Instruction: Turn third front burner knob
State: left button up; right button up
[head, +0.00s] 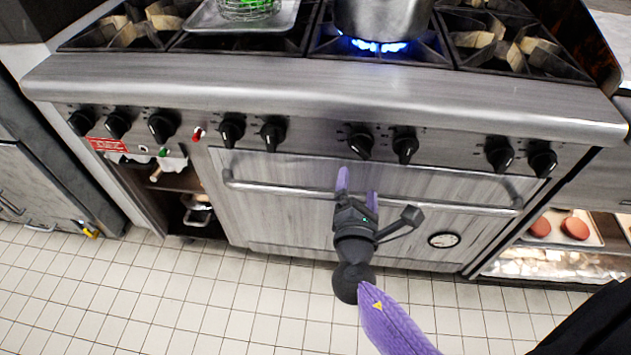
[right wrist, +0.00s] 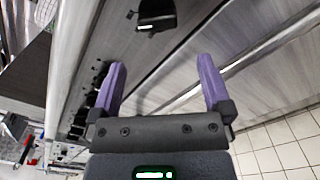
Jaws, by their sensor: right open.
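A row of black burner knobs runs along the steel front panel of the range, including a knob (head: 360,142) near the middle, one just right of it (head: 405,146), and one at left (head: 162,126). I cannot tell which is counted as third. My right gripper (head: 357,182) is open and empty, in front of the oven door, its purple fingertips just below the middle knob. In the right wrist view the open fingers (right wrist: 162,75) point toward a black knob with a white mark (right wrist: 155,14), beyond the tips and apart from them. My left gripper is not in view.
The oven door handle (head: 270,188) crosses behind my right gripper. A pot (head: 383,18) stands over a lit blue flame on the cooktop, left of which is a tray (head: 205,18) with a green-filled basket. The tiled floor (head: 150,290) in front is clear.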

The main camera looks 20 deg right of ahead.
aim_at(360, 154)
jog(key=x, duration=0.3)
jog(key=b+x, duration=0.1)
jog(key=x, duration=0.5)
jog(key=shift+w+d+r, duration=0.15)
jog(key=shift+r, duration=0.1)
jog(key=shift+w+d, duration=0.2)
jog(key=shift+w, duration=0.1)
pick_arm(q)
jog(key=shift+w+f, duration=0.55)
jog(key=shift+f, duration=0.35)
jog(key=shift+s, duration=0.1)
